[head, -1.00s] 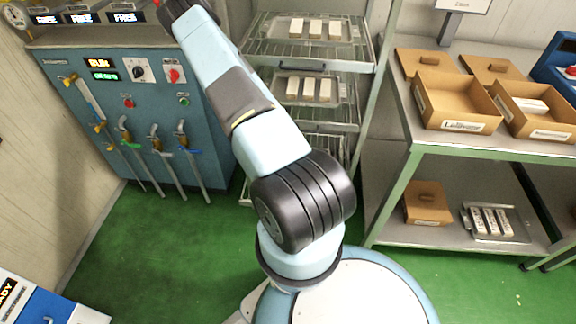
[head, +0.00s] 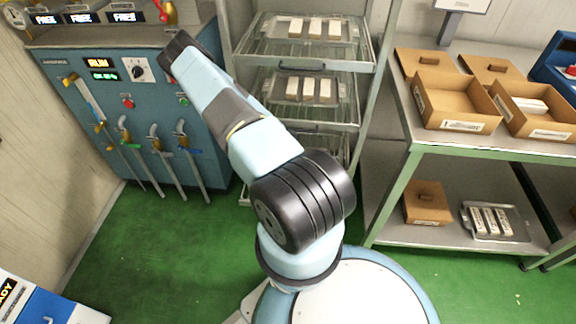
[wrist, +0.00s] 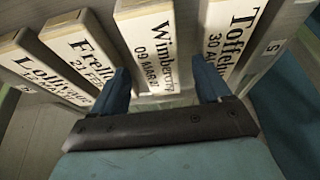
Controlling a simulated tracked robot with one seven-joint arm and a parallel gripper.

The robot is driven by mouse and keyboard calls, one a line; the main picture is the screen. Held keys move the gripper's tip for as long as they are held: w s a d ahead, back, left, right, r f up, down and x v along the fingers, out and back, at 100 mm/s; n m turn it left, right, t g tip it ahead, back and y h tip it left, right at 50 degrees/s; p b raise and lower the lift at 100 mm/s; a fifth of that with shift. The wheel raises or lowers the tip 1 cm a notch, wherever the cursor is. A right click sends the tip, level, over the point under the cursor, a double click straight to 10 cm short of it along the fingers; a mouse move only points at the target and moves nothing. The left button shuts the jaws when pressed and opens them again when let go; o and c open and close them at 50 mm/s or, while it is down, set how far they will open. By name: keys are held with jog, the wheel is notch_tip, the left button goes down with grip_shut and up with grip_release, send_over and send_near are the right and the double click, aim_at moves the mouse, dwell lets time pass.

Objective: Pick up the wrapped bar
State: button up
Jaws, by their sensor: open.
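In the wrist view my gripper (wrist: 162,70) is open, with its two blue fingers set apart. A white bar with black print starting "Wimber" (wrist: 150,45) lies ahead, its near end between the fingers. I cannot tell whether they touch it. A bar reading "Toffel" (wrist: 230,30) is to its right. Bars reading "Frell" (wrist: 85,48) and "Lolli" (wrist: 40,65) are to its left. Which one is the wrapped bar is not clear. In the head view my gripper is not visible; the arm reaches to the upper left.
A blue valve panel (head: 60,120) stands at the left. A wire rack (head: 300,55) holds trays of pale bars. At the right a metal table (head: 450,140) carries open brown boxes (head: 455,100). A tray of labelled bars (head: 510,235) is on its lower shelf. Green floor is clear in front.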

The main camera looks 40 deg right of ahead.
jog(key=shift+x, duration=0.8)
jog(key=shift+c, duration=0.2)
jog(key=c, duration=1.2)
